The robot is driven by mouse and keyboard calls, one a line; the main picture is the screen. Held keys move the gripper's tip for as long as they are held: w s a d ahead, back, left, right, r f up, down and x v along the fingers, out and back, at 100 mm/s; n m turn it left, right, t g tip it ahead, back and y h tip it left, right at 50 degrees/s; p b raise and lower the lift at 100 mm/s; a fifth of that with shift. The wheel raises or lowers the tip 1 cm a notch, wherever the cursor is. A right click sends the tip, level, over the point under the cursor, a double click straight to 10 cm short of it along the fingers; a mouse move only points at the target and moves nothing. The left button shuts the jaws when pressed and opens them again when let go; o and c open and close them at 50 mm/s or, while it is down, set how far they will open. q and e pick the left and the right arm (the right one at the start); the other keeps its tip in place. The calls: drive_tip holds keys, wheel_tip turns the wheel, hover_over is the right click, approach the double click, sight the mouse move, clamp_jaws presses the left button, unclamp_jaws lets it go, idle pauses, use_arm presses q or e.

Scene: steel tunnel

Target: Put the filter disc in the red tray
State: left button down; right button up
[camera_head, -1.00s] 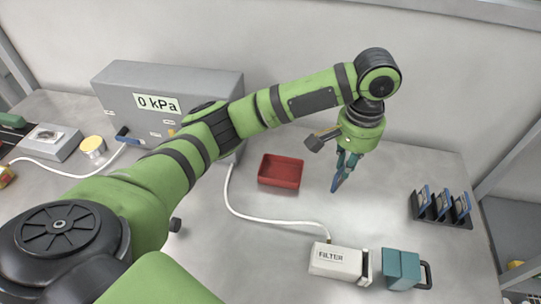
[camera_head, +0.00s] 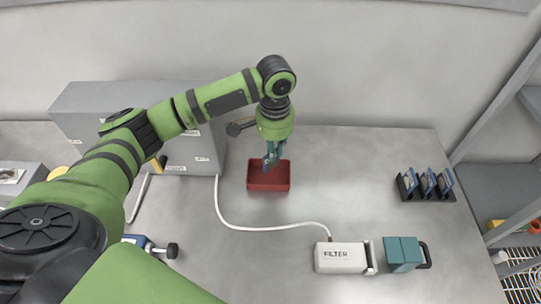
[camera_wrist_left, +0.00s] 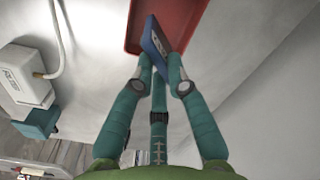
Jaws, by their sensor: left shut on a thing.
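The filter disc, a flat blue piece with a dark face (camera_wrist_left: 157,38), is between the fingers of my left gripper (camera_head: 270,158). That gripper is shut on it, as the left wrist view also shows. The red tray (camera_head: 268,187) is an open box on the grey bench, in the middle of the head view. The gripper and the piece are over the tray; in the head view the piece is small and partly hidden by the fingers. In the left wrist view the tray (camera_wrist_left: 183,22) shows behind the piece. My right gripper is not in view.
A white filter housing (camera_head: 340,258) with a white hose and a teal block with a dark handle (camera_head: 404,254) stand front right. A dark rack (camera_head: 427,194) holds several blue-edged pieces. A grey box (camera_head: 90,105) stands back left.

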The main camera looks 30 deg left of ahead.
sight(271, 168)
use_arm(q)
drive_tip(key=shift+a+f, duration=0.2)
drive_tip(key=shift+a, duration=0.1)
drive_tip(key=shift+s+f, duration=0.1)
drive_tip(key=shift+f, duration=0.2)
wheel_tip(271, 168, down, 3)
drive_tip(key=shift+f+p, duration=0.1)
drive_tip(key=shift+p, duration=0.5)
drive_tip(key=shift+f, duration=0.2)
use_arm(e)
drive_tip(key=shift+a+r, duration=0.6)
use_arm(q)
drive_tip(key=shift+f, duration=0.15)
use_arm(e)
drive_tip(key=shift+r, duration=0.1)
use_arm(q)
drive_tip(key=c, duration=1.2)
unclamp_jaws()
drive_tip(key=shift+c, duration=0.2)
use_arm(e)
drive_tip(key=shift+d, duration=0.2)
